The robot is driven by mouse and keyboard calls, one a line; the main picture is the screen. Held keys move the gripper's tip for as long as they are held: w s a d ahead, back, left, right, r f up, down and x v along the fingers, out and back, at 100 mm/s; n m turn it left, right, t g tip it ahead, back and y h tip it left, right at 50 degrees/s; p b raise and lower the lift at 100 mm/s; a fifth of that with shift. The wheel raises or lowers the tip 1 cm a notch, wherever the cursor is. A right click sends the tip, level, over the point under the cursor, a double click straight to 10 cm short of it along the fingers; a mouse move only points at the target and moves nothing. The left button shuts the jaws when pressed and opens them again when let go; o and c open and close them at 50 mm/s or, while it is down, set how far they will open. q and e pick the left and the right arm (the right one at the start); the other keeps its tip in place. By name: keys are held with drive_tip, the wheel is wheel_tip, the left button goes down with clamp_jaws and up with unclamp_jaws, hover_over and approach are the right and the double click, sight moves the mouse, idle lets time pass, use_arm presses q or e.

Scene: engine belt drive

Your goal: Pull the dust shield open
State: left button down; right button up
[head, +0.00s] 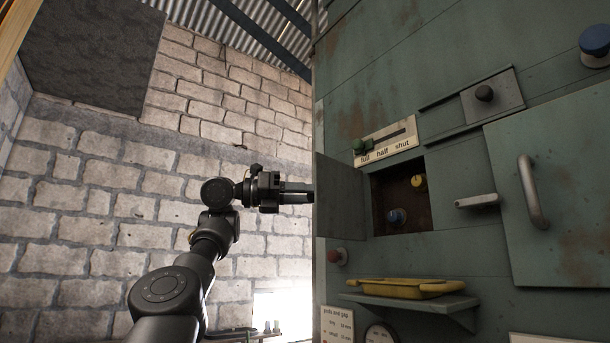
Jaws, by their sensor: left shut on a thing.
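A grey-green hinged flap, which looks like the dust shield (340,197), stands swung out at the left side of a square recess (385,217) in the green cabinet. The exact grip point is hidden by the fingers and the flap. My right gripper is not in view.
A slider plate (388,140) marked full, half, shut sits above the recess. A lever handle (477,201) and a larger door with a curved handle (533,192) are to its right. A shelf (455,306) with a yellow tray (403,288) juts out below.

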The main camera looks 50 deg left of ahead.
use_arm(q)
drive_tip(key=shift+w+a+f+g, duration=0.1)
drive_tip(key=shift+w+f+g, duration=0.05)
drive_tip(key=shift+w+g, duration=0.15)
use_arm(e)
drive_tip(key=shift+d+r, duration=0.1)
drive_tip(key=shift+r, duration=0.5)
use_arm(q)
drive_tip(key=shift+f, duration=0.1)
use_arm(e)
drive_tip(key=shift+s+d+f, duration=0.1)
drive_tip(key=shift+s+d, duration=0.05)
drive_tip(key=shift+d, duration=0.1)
use_arm(q)
drive_tip(key=c, duration=1.3)
unclamp_jaws()
drive_tip(key=shift+d, duration=0.2)
drive_tip(key=shift+o, duration=1.1)
drive_tip(key=shift+w, duration=0.3)
drive_tip(key=shift+s, duration=0.15)
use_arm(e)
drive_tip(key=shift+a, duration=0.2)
use_arm(q)
drive_tip(key=v, duration=1)
drive_tip(key=shift+s+a, duration=0.2)
drive_tip(key=shift+a, duration=0.15)
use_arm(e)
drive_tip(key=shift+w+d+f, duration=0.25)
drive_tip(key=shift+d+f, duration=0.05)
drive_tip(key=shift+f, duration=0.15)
